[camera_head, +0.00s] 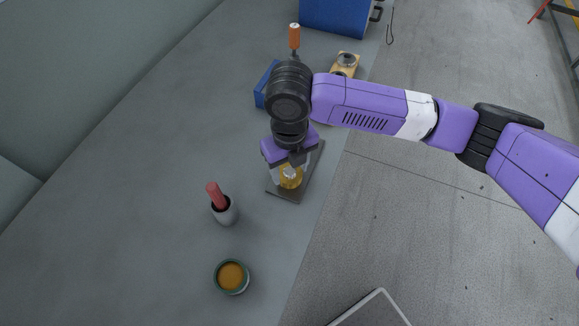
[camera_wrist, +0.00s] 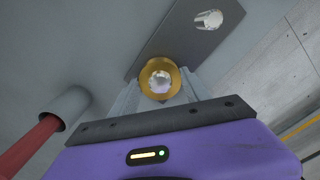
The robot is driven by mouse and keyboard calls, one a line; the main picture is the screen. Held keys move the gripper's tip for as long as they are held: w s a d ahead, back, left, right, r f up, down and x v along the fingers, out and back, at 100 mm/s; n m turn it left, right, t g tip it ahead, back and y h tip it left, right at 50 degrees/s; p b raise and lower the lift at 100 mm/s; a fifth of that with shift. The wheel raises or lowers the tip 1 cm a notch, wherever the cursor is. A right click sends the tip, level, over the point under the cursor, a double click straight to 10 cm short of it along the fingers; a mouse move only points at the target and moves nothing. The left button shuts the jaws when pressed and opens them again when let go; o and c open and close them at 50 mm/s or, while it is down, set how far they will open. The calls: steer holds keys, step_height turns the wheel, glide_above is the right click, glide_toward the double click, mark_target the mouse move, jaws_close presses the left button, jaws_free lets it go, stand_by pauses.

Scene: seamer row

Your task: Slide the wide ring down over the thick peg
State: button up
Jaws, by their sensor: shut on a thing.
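The wide ring (camera_wrist: 147,86) is gold and sits between the fingers of my gripper (camera_wrist: 158,92), which is shut on it. In the head view the ring (camera_head: 291,183) is low over the dark base plate (camera_head: 312,161), under my gripper (camera_head: 289,172). A shiny metal peg (camera_wrist: 161,82) shows inside the ring's hole in the wrist view. How far down the peg the ring sits is hard to tell. A second metal peg (camera_wrist: 209,19) stands bare farther along the plate. I cannot tell for certain which peg is thicker.
A grey cup (camera_head: 226,212) with a red-handled item (camera_head: 215,194) and a green-rimmed bowl (camera_head: 219,284) stand toward the front. A blue box (camera_head: 261,97), an orange handle (camera_head: 294,37) and a wooden block (camera_head: 349,57) lie behind.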

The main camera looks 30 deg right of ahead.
steer(key=shift+f+b, duration=0.35)
steer(key=shift+f, duration=0.2)
steer(key=o, duration=1.6)
steer(key=shift+r, duration=0.1)
step_height(320, 180, up, 8)
steer(key=shift+f+b, duration=0.15)
steer(key=shift+b, duration=0.2)
